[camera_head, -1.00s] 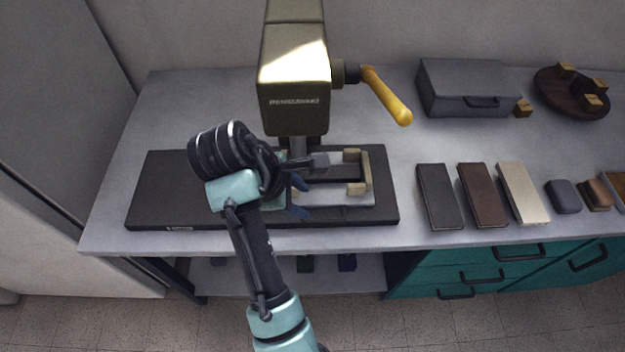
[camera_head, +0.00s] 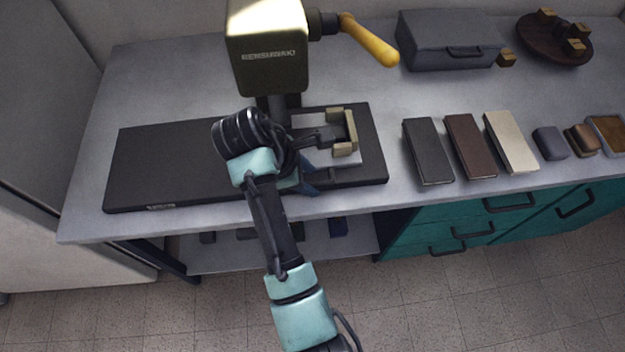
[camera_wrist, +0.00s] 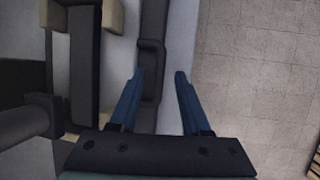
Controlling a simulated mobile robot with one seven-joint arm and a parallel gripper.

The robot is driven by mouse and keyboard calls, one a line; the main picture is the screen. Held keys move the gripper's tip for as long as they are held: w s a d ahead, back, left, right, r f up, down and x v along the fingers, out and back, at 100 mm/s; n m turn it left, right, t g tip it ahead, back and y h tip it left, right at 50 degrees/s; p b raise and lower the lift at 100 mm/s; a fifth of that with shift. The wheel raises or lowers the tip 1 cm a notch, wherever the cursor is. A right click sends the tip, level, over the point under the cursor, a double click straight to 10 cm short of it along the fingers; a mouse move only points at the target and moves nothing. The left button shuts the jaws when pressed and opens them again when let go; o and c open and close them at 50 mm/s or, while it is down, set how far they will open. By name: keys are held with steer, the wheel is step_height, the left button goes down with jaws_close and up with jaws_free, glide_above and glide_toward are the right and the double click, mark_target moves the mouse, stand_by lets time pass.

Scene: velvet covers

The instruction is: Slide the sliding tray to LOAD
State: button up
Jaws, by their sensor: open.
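The sliding tray (camera_head: 345,159) is a light grey plate with beige blocks at its right end. It sits on the right part of a long black base (camera_head: 160,165), right of the press column. The wrist view shows part of the tray plate (camera_wrist: 119,65). A dark raised bar (camera_wrist: 151,65) runs along the front side of the tray there. My gripper (camera_wrist: 159,73) is open and empty, its blue fingertips either side of that bar in the picture; contact cannot be told. In the head view my gripper (camera_head: 308,182) is at the tray's front left, partly hidden by my arm. No LOAD label is readable.
The olive press (camera_head: 266,45) with a yellow lever (camera_head: 369,40) stands behind the base. Dark, brown and cream slabs (camera_head: 511,141) lie to the right, with a grey case (camera_head: 448,40) behind. The base's left part is clear. Teal drawers (camera_head: 470,232) are below the table.

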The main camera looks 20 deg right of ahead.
steer(key=shift+x, duration=1.1)
jaws_close()
stand_by(0.7)
